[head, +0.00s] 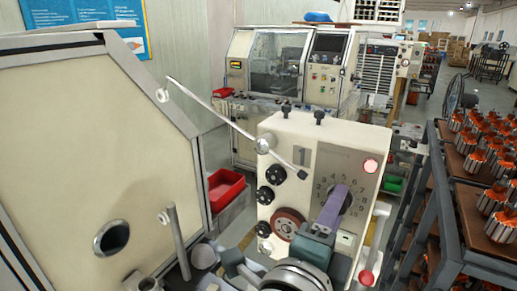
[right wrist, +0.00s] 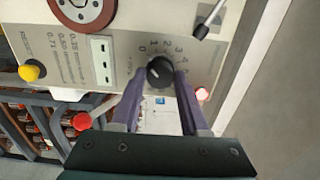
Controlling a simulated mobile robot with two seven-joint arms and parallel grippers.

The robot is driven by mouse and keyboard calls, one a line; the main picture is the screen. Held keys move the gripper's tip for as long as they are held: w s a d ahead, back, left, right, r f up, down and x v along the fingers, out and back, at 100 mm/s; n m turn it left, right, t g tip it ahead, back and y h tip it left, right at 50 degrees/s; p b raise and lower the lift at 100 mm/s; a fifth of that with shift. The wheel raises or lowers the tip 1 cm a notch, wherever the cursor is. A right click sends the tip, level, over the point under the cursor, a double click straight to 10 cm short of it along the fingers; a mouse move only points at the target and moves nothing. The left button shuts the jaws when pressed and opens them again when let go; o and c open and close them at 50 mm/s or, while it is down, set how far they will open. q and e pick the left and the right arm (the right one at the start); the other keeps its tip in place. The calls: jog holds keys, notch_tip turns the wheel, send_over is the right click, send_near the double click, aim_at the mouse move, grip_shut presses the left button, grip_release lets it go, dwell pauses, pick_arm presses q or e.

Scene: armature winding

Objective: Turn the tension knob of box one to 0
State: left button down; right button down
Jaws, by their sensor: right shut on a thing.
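Box one is the cream winding box (head: 290,130) marked "1", in the middle of the head view. Its tension knob (right wrist: 159,72) is a round black knob on a grey dial plate numbered from 0, seen in the right wrist view. My right gripper (head: 340,195) reaches up to the dial, its purple fingers covering the knob in the head view. In the right wrist view my right gripper (right wrist: 160,78) has one finger on each side of the knob and is shut on it. I cannot tell which number the knob points to. My left gripper is not in view.
A red lamp (head: 371,166) and a red-ended lever (head: 366,277) are on box one's right side. Black knobs (head: 270,174) and a reddish disc (head: 287,223) are left of the dial. A rack of copper-wound armatures (head: 497,200) stands right. A red bin (head: 226,188) is behind left.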

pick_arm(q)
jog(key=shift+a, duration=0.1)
pick_arm(e)
jog(key=shift+c, duration=2.1)
grip_release()
